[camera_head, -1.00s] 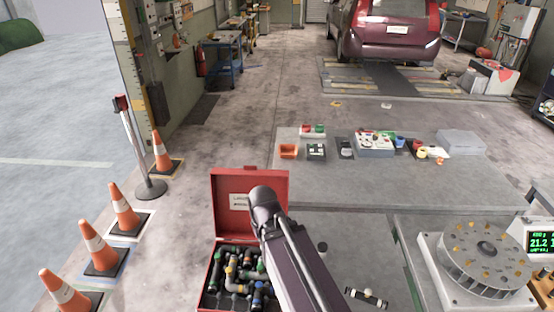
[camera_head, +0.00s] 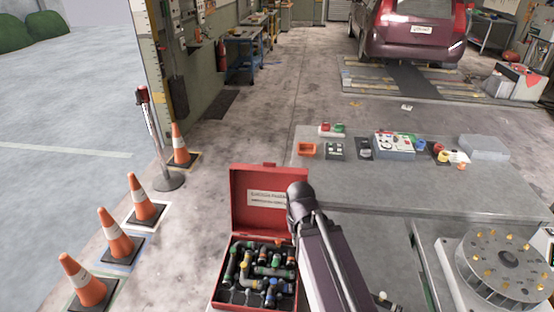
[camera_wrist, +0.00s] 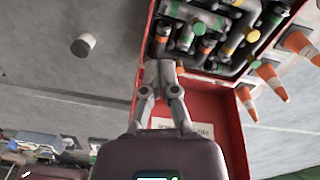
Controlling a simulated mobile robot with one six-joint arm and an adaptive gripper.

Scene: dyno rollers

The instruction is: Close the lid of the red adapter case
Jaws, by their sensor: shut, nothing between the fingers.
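The red adapter case (camera_head: 234,205) stands open at the lower middle of the head view, with its lid (camera_head: 268,178) raised and a white label inside it. Its tray (camera_head: 262,275) holds several dark adapters with coloured bands. My arm crosses in front of the lid's right side, and my gripper is not visible in the head view. In the wrist view my gripper (camera_wrist: 161,64) is shut and empty, its tips by the edge of the adapter tray (camera_wrist: 210,35). The lid (camera_wrist: 205,107) lies behind the fingers there. Whether they touch the case is unclear.
Several orange cones (camera_head: 115,235) and a post (camera_head: 160,150) stand left of the case. A grey bench surface (camera_head: 400,185) carries small boxes behind it. A round drum device (camera_head: 503,268) is at the right. A pale cylinder (camera_wrist: 83,44) shows in the wrist view.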

